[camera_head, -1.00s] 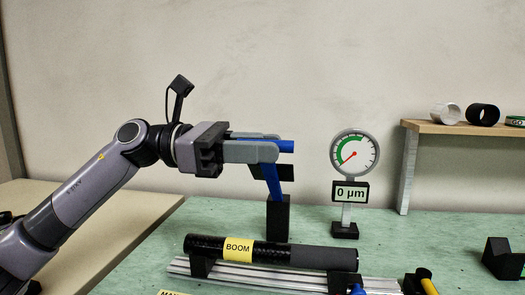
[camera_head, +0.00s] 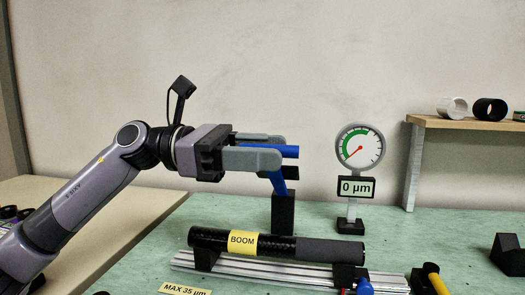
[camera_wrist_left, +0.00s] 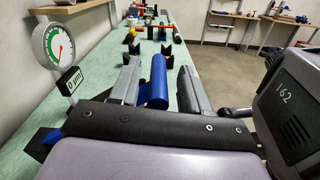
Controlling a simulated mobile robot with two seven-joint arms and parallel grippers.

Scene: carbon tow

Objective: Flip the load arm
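The load arm is a blue lever (camera_head: 278,182) that rises from a black upright base (camera_head: 283,213) behind the boom. It leans, with its blue handle pointing right. My left gripper (camera_head: 266,152) has its two grey fingers on either side of the handle and appears shut on it. In the left wrist view the blue handle (camera_wrist_left: 157,82) lies lengthwise between the fingers. Any contact is hard to see there. The dial gauge (camera_head: 360,147) stands to the right and its display reads 0 µm. My right gripper is not in view.
The black boom (camera_head: 314,250), labelled BOOM, lies on a silver rail (camera_head: 262,270) in front. A MAX 35 µm label (camera_head: 185,290) is at the front. A wooden shelf (camera_head: 465,124) with rings stands at right.

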